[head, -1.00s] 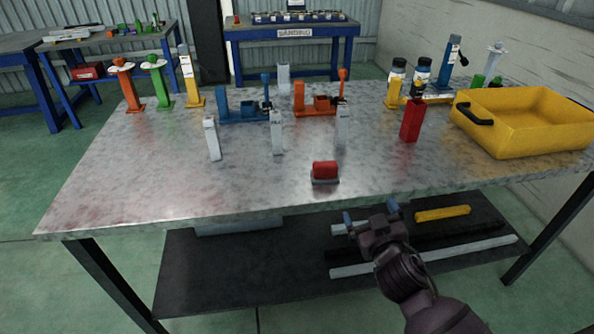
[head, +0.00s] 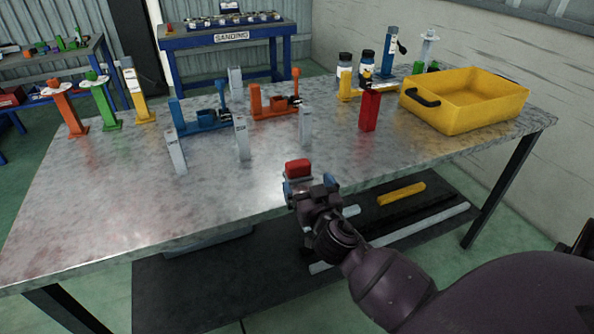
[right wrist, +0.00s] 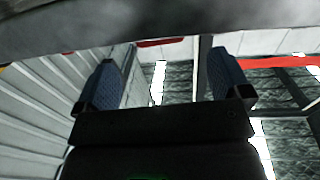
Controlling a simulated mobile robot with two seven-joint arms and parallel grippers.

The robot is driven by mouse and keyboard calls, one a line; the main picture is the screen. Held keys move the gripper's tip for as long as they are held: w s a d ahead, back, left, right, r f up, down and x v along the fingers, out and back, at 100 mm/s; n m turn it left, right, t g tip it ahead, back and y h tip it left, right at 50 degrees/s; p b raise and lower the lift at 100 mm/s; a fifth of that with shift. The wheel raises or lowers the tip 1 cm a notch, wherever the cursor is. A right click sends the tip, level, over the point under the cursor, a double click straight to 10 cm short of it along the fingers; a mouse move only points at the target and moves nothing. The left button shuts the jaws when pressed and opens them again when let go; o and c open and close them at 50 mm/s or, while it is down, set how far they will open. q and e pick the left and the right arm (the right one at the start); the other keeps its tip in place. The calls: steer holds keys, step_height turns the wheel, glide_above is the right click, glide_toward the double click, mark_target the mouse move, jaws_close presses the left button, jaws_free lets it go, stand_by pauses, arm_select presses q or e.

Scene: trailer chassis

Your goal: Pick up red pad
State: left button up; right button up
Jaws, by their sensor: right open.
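A small red pad (head: 298,167) sits on a low grey base near the front edge of the metal table (head: 110,210). My right gripper (head: 309,184) is open and empty, just in front of the pad at the table's front edge. It covers part of the pad's base in the head view. In the right wrist view its two blue fingers (right wrist: 167,80) stand wide apart with nothing between them. I cannot tell whether the red sliver at the top of that view is the pad. My left gripper is not in view.
A red upright block (head: 370,108) and a yellow bin (head: 463,108) stand to the right. Grey upright blocks (head: 241,138) and blue and orange fixtures (head: 272,103) stand behind the pad. The table's left front is clear. Bars lie on the lower shelf (head: 190,290).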

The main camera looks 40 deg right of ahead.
mark_target(300, 169)
steer(key=shift+x, duration=3.45)
steer(key=shift+c, duration=0.4)
steer(key=c, duration=0.9)
steer(key=shift+c, duration=0.5)
steer(key=shift+r, duration=0.2)
